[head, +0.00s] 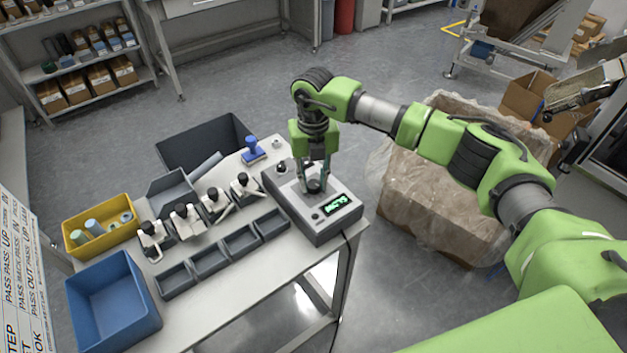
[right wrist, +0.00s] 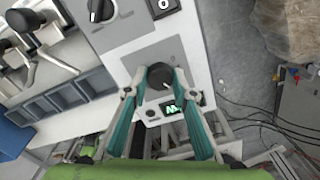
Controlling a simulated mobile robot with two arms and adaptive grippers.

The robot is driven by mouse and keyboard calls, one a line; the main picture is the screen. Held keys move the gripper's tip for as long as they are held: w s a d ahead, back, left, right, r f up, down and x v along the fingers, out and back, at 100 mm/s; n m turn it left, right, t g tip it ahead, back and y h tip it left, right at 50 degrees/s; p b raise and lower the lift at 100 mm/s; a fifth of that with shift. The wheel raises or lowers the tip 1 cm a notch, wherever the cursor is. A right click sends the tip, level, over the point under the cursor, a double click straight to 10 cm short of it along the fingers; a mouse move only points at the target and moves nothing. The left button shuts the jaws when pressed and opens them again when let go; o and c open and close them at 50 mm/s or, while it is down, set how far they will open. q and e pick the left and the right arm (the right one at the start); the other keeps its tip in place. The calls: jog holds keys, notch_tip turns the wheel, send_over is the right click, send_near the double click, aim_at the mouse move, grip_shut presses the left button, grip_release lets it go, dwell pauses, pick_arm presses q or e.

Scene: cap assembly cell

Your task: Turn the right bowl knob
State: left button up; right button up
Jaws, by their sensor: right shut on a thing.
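A grey control box (head: 318,222) stands at the right end of the white table. A black round knob (head: 314,187) sits on its top, near the green lit display (head: 337,205). My right gripper (head: 315,178) comes down from above with its fingers around this knob. In the right wrist view the knob (right wrist: 160,75) has a light pointer mark and lies between the tips of my right gripper (right wrist: 159,82), which is shut on it. The green display (right wrist: 172,108) is partly hidden by a finger there. My left gripper is not in view.
A second dark knob (head: 281,167) is farther back on the box, beside a switch (right wrist: 163,5). A blue stamp-like tool (head: 252,149), small grey trays (head: 240,240), several black-handled clamps (head: 185,219), a yellow bin (head: 78,247) and a blue bin (head: 110,300) are to the left.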

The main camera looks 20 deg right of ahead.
aim_at(314, 183)
jog(key=shift+r, duration=0.1)
jog(key=o, duration=1.1)
notch_tip(314, 183, up, 12)
